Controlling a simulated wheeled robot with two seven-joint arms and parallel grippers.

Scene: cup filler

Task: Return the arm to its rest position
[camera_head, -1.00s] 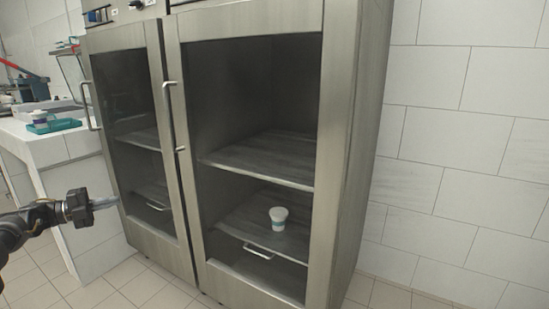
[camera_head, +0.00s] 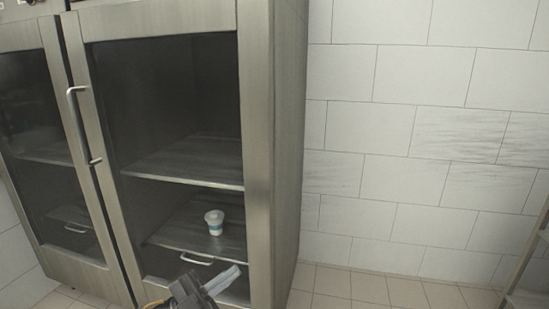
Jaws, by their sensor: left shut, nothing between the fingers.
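My left gripper (camera_head: 222,280) shows at the bottom of the head view, in front of the lower part of the cabinet. Its fingers are shut with nothing between them and point to the upper right. Most of my left arm is out of the frame below. A white cup with a teal band (camera_head: 214,222) stands upright on the lower shelf (camera_head: 178,232) inside the right-hand cabinet, above and apart from the gripper in the picture. My right gripper is not in view.
The steel cabinet (camera_head: 258,150) has two framed fronts with handles (camera_head: 76,122). A tiled wall (camera_head: 410,130) stands to its right. Tiled floor (camera_head: 350,288) is clear at the bottom right. Part of a rack (camera_head: 528,270) shows at the right edge.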

